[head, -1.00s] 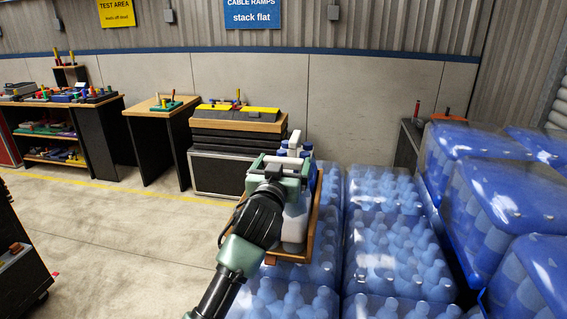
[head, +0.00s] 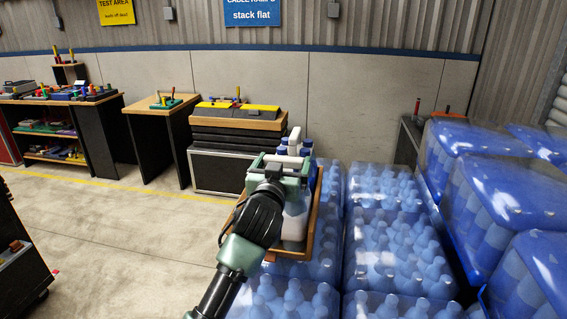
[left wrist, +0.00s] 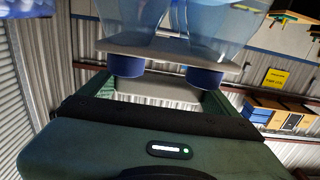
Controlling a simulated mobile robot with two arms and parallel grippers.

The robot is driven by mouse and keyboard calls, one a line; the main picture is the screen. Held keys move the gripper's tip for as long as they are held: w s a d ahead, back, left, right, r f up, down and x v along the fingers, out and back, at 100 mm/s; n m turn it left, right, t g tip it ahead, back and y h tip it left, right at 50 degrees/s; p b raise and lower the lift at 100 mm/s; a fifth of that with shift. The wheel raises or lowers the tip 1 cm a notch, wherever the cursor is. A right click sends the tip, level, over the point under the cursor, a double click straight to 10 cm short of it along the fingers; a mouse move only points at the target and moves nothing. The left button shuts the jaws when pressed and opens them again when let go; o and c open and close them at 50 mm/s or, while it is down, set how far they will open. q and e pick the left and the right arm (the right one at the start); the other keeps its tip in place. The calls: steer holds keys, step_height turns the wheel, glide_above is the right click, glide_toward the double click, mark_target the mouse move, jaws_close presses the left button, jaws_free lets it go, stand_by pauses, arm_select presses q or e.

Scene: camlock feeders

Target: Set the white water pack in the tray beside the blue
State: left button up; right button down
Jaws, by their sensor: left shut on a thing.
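My left gripper (head: 278,166) is over a wooden tray (head: 314,240), shut on the top of the white water pack (head: 295,226). The pack's pale lower part shows below the gripper, inside the tray rim; I cannot tell whether it touches the floor of the tray. A blue pack (head: 316,186) is partly visible just behind and right of it. A white handle (head: 295,140) and blue caps rise behind the gripper. In the left wrist view, bottles with blue caps (left wrist: 125,66) and a pale plate (left wrist: 172,50) are close to the fingers. My right gripper is out of view.
Plastic-wrapped bottle stacks (head: 398,245) lie around and right of the tray, with higher wrapped stacks (head: 500,200) farther right. A table with a yellow-topped ramp (head: 237,112) stands behind.

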arm_select(q)
steer(key=shift+d+r, duration=0.1)
steer(key=shift+r, duration=0.3)
steer(key=o, duration=1.8)
steer(key=shift+s, duration=0.25)
steer(key=shift+f, duration=0.7)
steer(key=shift+s+a+b, duration=0.2)
steer(key=shift+s+b, duration=0.15)
steer(key=shift+s, duration=0.1)
steer(key=s+a+r+b, duration=0.1)
steer(key=s+b, duration=0.1)
steer(key=s, duration=0.5)
steer(key=shift+a+r, duration=0.1)
